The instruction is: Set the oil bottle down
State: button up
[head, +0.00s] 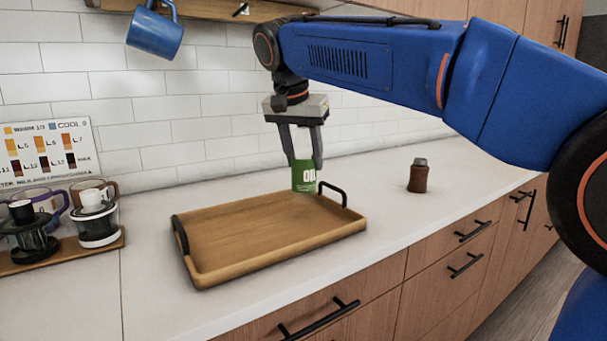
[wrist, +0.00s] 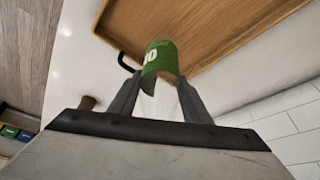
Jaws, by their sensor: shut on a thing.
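The green oil bottle (head: 304,177), with white lettering on its label, is held upright between the fingers of my gripper (head: 305,158). In the head view its lower part overlaps the far right corner of the wooden tray (head: 210,268), beside the tray's right black handle. I cannot tell whether its base touches anything. In the wrist view the bottle (wrist: 160,60) shows between the two fingertips of my gripper (wrist: 158,85), with the tray (wrist: 130,17) beyond it.
A small brown bottle (head: 418,177) stands on the white counter (head: 385,208) to the right. A wooden board with cups and coffee drippers (head: 97,220) sits at the left. A blue mug (head: 155,33) hangs from the shelf above. The counter between tray and brown bottle is clear.

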aim_at(304, 172)
jog(key=shift+f, duration=1.8)
jog(key=o, duration=1.4)
jog(key=shift+f, duration=0.1)
jog(key=v, duration=1.2)
jog(key=shift+s+a, duration=0.1)
